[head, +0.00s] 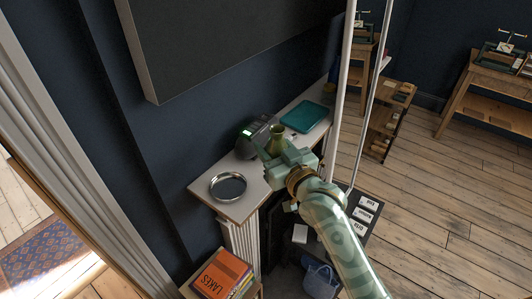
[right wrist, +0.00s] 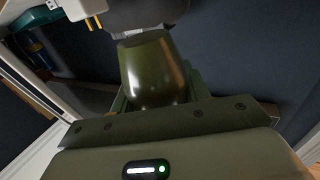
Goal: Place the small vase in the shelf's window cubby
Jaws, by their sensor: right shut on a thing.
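The small vase is olive green and glossy. It shows in the head view (head: 277,136) above the far end of my right gripper (head: 283,154). In the right wrist view the vase (right wrist: 152,72) fills the middle, between the fingers of my right gripper (right wrist: 158,100). My right gripper is shut on it and holds it over or beside the white-topped ledge; the height above the ledge is hard to tell. My left gripper is not in view. I cannot make out a window cubby in either view.
The ledge (head: 208,187) carries a round silver tray (head: 228,186), a dark device with a green light (head: 254,134) and a teal flat object (head: 304,116). White poles (head: 345,80) rise to the right. A book stack (head: 222,274) stands below. Floor (head: 450,200) is open at right.

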